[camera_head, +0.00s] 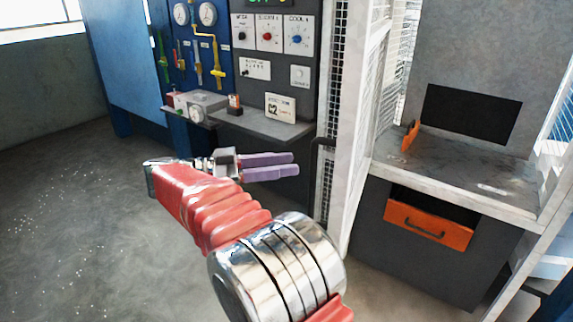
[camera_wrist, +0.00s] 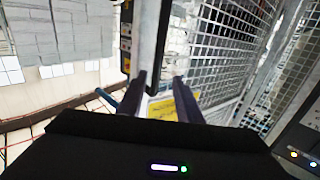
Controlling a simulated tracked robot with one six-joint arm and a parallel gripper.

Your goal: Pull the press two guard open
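A white-framed mesh guard (camera_head: 362,125) stands beside the press at the right in the head view, seen nearly edge-on. I cannot tell which press number it belongs to or how far open it is. A dark bar like a handle (camera_head: 322,143) sticks out at its left edge. My gripper (camera_head: 297,163) has two purple fingers, parallel with a gap between them, and nothing shows held. It appears left of the guard; touching is not seen. In the wrist view my gripper (camera_wrist: 161,85) is open, with mesh panels (camera_wrist: 235,45) and a yellow label (camera_wrist: 180,105) beyond.
Open grey floor (camera_head: 70,220) lies at the left.

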